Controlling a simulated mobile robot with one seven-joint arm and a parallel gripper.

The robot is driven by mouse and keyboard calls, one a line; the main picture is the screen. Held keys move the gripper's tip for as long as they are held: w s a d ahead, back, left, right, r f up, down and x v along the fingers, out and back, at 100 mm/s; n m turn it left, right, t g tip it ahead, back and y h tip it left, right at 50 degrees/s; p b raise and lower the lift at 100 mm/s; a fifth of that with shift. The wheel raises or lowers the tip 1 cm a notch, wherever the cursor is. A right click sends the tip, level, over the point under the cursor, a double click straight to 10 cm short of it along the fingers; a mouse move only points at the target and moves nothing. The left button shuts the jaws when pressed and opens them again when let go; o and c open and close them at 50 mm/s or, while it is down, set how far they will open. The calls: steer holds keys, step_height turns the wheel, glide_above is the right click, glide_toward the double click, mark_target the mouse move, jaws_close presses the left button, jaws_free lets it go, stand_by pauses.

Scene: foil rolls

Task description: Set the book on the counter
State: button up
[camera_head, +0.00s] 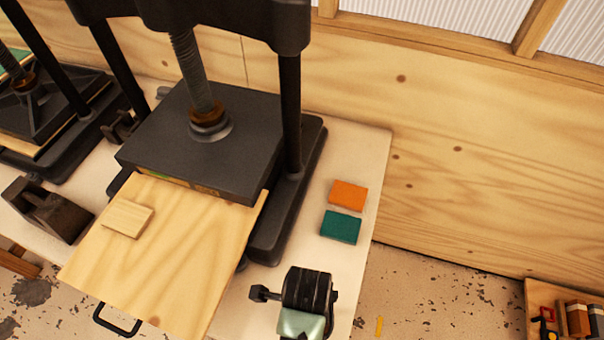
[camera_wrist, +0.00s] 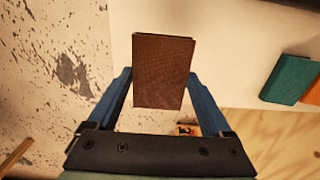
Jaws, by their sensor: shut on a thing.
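My gripper (camera_wrist: 160,76) is shut on a brown book (camera_wrist: 162,72), with one blue finger on each side of it in the wrist view. The book's textured cover faces the camera. In the head view my wrist is at the lower right part of the pale counter (camera_head: 358,150), and the fingers and brown book are hidden there. In the wrist view the counter (camera_wrist: 235,40) lies behind the book, its edge close by on the left. I cannot tell whether the book touches the counter.
An orange book (camera_head: 348,195) and a teal book (camera_head: 341,227) lie on the counter. A black press (camera_head: 210,140) and a plywood board (camera_head: 170,255) bearing a small wooden block (camera_head: 127,218) are to the left. A floor crate (camera_head: 532,300) holds several items.

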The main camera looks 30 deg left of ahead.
steer(key=shift+f, duration=2.95)
steer(key=shift+f, duration=0.1)
steer(key=o, duration=1.2)
step_height(320, 180, up, 12)
steer(key=shift+r, duration=0.1)
